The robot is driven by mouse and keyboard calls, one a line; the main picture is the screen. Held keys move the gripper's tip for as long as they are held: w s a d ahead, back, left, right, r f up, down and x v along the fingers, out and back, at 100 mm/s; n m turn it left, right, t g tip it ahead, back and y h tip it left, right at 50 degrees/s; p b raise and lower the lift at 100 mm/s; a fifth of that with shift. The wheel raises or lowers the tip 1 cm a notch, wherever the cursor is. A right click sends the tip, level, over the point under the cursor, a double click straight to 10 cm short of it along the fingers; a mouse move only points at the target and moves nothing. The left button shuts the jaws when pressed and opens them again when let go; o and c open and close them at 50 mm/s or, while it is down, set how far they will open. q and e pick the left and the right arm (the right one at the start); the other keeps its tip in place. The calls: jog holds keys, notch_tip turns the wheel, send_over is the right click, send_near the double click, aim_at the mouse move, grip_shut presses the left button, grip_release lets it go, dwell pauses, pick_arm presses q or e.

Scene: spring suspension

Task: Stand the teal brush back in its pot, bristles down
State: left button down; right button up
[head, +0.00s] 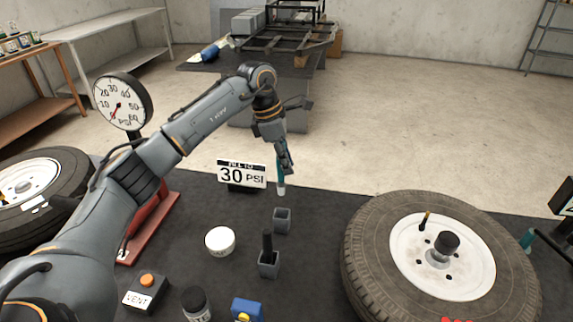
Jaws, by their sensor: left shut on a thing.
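The teal brush (281,178) hangs upright from my left gripper (287,163), which is shut on its upper part. Its pale bristle end points down. A small grey square pot (282,220) stands on the dark mat just below the brush, with a gap between them. It looks empty. A second grey square pot (268,266) stands nearer, with a dark upright thing in it. Which pot belongs to the brush is not marked. My right gripper is not in view.
A 30 PSI sign (242,174) stands left of the brush. A white round tub (220,242) is left of the pots. A large tyre (375,265) fills the right side. A pressure gauge (122,101) stands behind my left arm.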

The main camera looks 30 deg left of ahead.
pick_arm(q)
notch_tip(320, 180, down, 12)
jog(key=b, duration=0.7)
jog(key=shift+w+b, duration=0.2)
jog(key=shift+b, duration=0.1)
dwell(0.4)
jog(key=shift+a, duration=0.1)
jog(key=c, duration=1.1)
grip_release()
jog(key=v, duration=1.2)
